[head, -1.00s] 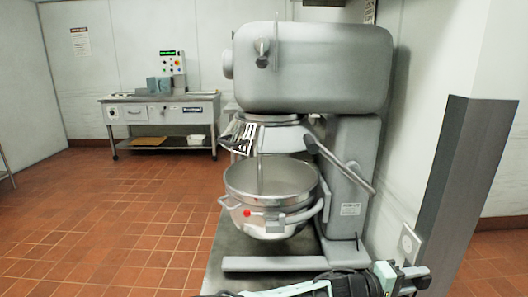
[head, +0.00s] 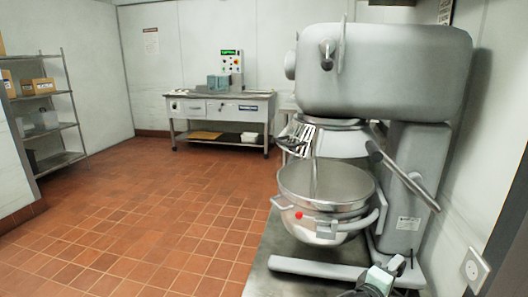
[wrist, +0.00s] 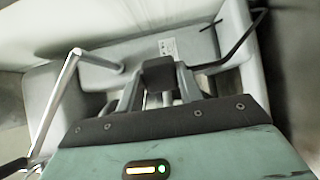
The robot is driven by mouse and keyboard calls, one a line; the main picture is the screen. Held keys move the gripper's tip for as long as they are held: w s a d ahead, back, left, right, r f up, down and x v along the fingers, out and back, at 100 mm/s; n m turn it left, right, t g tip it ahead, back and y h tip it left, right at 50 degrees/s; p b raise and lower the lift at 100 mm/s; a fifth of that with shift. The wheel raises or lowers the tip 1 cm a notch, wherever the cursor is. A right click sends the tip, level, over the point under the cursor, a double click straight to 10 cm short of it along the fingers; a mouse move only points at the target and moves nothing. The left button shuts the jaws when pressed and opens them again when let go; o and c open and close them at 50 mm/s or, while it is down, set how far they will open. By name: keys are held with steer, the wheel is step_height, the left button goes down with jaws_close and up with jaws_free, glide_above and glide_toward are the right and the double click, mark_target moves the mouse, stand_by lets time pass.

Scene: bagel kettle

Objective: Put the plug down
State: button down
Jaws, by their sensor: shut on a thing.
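My gripper (wrist: 160,92) is shut on the plug (wrist: 158,73), a dark block between its two grey fingers in the wrist view. A black cord (wrist: 243,45) bends beside the mixer base in that view and runs toward the plug. In the head view only part of my gripper (head: 377,281) shows at the bottom edge, in front of the mixer base, and the plug cannot be made out there. The large grey mixer (head: 385,75) stands on a metal table (head: 262,268), with its steel bowl (head: 325,188) under the head.
A wall outlet (head: 474,268) is at the lower right, beside a dark post (head: 512,235). A steel work table (head: 220,106) with a control box stands at the back. A shelf rack (head: 45,115) with boxes is at the left. The tiled floor (head: 150,215) between is clear.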

steer(key=p, duration=0.4)
steer(key=shift+a+r, duration=0.1)
steer(key=shift+r, duration=0.3)
steer(key=shift+f+p, duration=0.15)
steer(key=shift+p, duration=0.3)
step_height(320, 180, up, 16)
steer(key=p, duration=1.7)
step_height(320, 180, down, 5)
steer(key=b, duration=0.4)
steer(key=shift+b, duration=0.35)
